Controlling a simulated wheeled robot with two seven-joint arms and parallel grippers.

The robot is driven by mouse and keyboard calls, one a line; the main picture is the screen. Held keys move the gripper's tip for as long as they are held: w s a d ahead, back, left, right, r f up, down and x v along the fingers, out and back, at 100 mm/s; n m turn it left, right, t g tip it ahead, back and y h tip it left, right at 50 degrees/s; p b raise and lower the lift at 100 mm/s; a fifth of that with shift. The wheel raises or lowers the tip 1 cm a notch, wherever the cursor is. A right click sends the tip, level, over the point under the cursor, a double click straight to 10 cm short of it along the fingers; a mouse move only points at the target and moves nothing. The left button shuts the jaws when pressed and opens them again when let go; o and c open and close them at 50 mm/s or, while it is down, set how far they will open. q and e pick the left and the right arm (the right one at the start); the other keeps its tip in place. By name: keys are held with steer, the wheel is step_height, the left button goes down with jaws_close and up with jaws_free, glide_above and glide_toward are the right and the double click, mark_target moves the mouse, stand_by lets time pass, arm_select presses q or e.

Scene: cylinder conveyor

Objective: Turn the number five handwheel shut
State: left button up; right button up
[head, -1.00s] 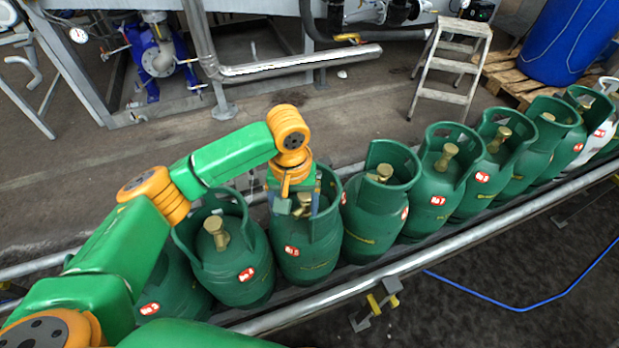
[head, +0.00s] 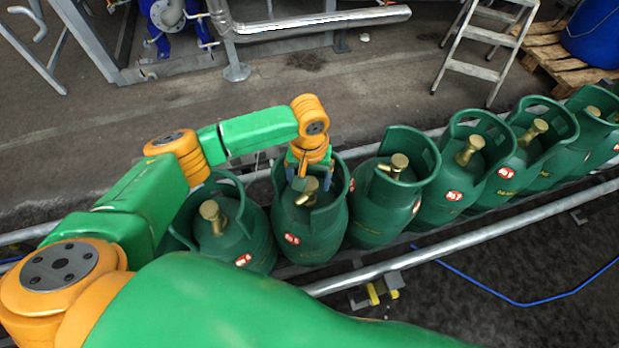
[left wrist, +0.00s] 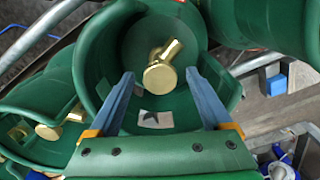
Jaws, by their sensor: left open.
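A row of green gas cylinders with brass valves stands on the conveyor. My left gripper (head: 308,177) is over the open collar of one cylinder (head: 312,235), whose small red and white label looks like No 5 but is too small to read surely. Its fingers point down toward the brass handwheel (head: 307,190). In the left wrist view the gripper (left wrist: 160,74) is open and empty, with one blue-grey finger on each side of the brass handwheel (left wrist: 158,76). The wheel lies ahead between the fingertips; I see no contact. My right gripper is out of view.
Neighbouring cylinders stand close on the left (head: 235,240) and right (head: 385,210). A metal rail (head: 430,248) runs along the conveyor's near side. A step ladder (head: 478,70) and a blue drum (head: 597,35) stand behind. A blue hose (head: 490,295) lies on the floor.

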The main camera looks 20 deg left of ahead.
arm_select(q)
steer(key=shift+s+r, duration=0.1)
jaws_close()
steer(key=shift+r+m+p, duration=0.25)
steer(key=shift+m+p, duration=1.05)
steer(key=shift+p, duration=0.2)
steer(key=shift+a+m+p, duration=0.1)
steer(key=shift+m+p, duration=0.6)
steer(key=shift+m, duration=0.2)
steer(key=m+p, duration=0.1)
steer(key=m, duration=0.1)
steer(key=shift+f+m, duration=0.1)
steer(key=shift+m, duration=0.3)
steer(key=m+p, duration=0.1)
steer(key=m, duration=0.2)
steer(key=shift+m, duration=0.3)
steer(key=m+p, duration=0.1)
steer(key=m, duration=0.2)
steer(key=shift+a+f+m, duration=0.1)
steer(key=shift+m, duration=0.3)
steer(key=m, duration=0.4)
steer(key=shift+w, duration=0.25)
steer(key=shift+m, duration=2.1)
